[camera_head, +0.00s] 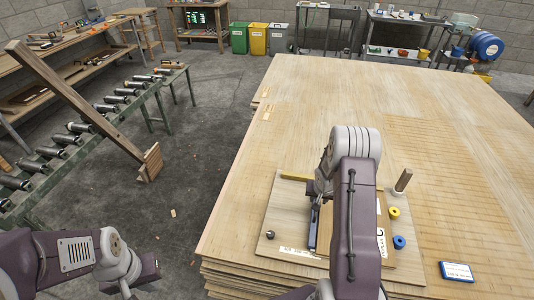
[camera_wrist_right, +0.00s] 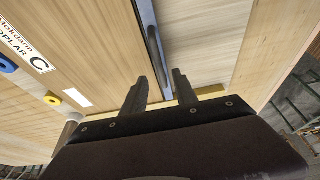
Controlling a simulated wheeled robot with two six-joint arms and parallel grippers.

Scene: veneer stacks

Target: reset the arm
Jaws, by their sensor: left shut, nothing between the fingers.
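My right arm reaches over the stack of veneer sheets (camera_head: 320,100) in the head view. My right gripper is mostly hidden behind that arm there. In the right wrist view, my right gripper (camera_wrist_right: 160,85) has its two dark fingers apart, with nothing held between them. A long blue-grey bar (camera_wrist_right: 152,35) lies beyond the fingertips, on or just above a pale board; contact is unclear. My left arm comes in at the lower left of the head view. My left gripper (camera_head: 145,270) is low over the floor, away from the stack, shut and empty.
A thin board (camera_head: 268,222) on the stack carries a small dark knob (camera_head: 270,235), a yellow ring (camera_head: 394,212) and a blue ring (camera_head: 399,242). A blue-edged card (camera_head: 457,271) lies at right. A roller conveyor (camera_head: 75,140) and leaning wooden beam (camera_head: 80,105) stand at left.

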